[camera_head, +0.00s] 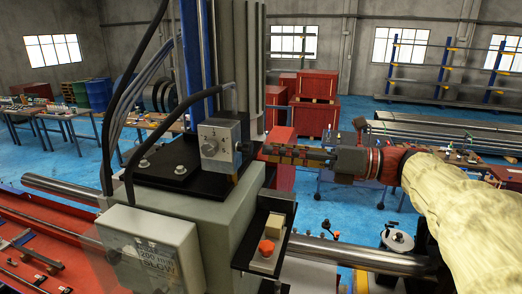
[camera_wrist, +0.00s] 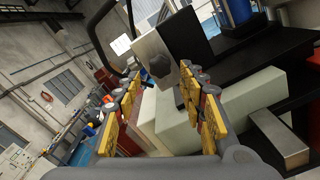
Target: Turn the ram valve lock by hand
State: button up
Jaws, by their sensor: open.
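A grey metal valve block (camera_head: 220,134) stands on a black plate on the machine's column. It has a dark round knob (camera_head: 209,148) on its front face and another dark knob (camera_head: 244,147) on its right side. I cannot tell for certain which knob is the ram valve lock. My gripper (camera_head: 264,152) is just right of the block, pointing left at its side. In the wrist view the open fingers (camera_wrist: 160,82) show nothing held, and the block's side knob (camera_wrist: 160,66) appears ahead, between the fingertips in the picture. Contact cannot be made out.
A black bracket (camera_head: 240,262) with an orange-red button (camera_head: 267,247) sits below my gripper. A black cable (camera_head: 130,165) loops left of the block. A grey box (camera_head: 150,245) is mounted low on the front. Red crates (camera_head: 315,118) stand far behind.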

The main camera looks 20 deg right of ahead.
aim_at(252, 149)
jog(key=shift+x, duration=2.3)
jog(key=shift+c, duration=0.8)
jog(key=c, duration=0.7)
jog(key=shift+c, duration=0.2)
